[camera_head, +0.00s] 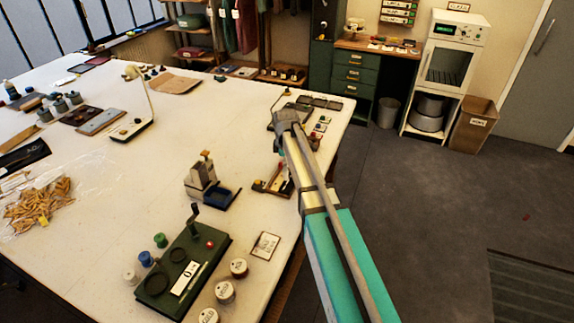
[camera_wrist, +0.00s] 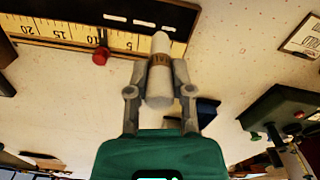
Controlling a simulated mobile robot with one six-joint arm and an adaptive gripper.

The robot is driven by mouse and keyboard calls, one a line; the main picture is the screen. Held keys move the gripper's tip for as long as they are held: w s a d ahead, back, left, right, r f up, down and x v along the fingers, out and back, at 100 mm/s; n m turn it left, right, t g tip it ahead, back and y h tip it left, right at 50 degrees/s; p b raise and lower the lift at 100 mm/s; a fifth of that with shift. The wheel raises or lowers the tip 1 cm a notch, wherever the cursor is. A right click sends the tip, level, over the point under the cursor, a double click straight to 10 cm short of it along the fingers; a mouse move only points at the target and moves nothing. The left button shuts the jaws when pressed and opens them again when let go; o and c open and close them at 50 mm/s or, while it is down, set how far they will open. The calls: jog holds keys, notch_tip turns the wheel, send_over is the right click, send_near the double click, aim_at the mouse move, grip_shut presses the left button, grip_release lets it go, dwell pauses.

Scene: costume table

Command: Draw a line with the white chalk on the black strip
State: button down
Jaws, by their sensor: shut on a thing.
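My gripper (camera_wrist: 160,90) is shut on the white chalk (camera_wrist: 160,95), a thick white stick with a brown band, in the wrist view. The chalk's rounded tip points to the top of that view and overlaps the ruler, just below the black strip (camera_wrist: 85,8). I cannot tell whether the tip touches anything. The black strip carries several short white dashes and lies along a yellow numbered ruler (camera_wrist: 60,30). In the head view the strip's dark fixture (camera_head: 264,187) is partly covered by my arm, and my gripper is not clearly visible.
A red knob (camera_wrist: 100,56) sits beside the ruler. A blue tray (camera_head: 222,195), a green board (camera_head: 165,285) and a card (camera_head: 265,246) lie nearby.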

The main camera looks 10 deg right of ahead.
jog(key=shift+f+b, duration=0.6)
jog(key=shift+f, duration=0.2)
jog(key=shift+f+b, duration=0.6)
dwell(1.7)
jog(key=shift+w+d, duration=0.1)
jog(key=shift+w, duration=0.2)
jog(key=shift+w+d, duration=0.4)
jog(key=shift+w, duration=0.15)
jog(key=shift+w+d, duration=0.15)
jog(key=shift+w, duration=0.1)
dwell(0.5)
jog(key=shift+w+d, duration=0.4)
jog(key=shift+w, duration=0.15)
jog(key=shift+w+d, duration=0.15)
jog(key=shift+w, duration=0.1)
dwell(0.4)
jog(key=shift+r, duration=0.15)
jog(key=shift+r+p, duration=2.9)
jog(key=shift+p, duration=0.2)
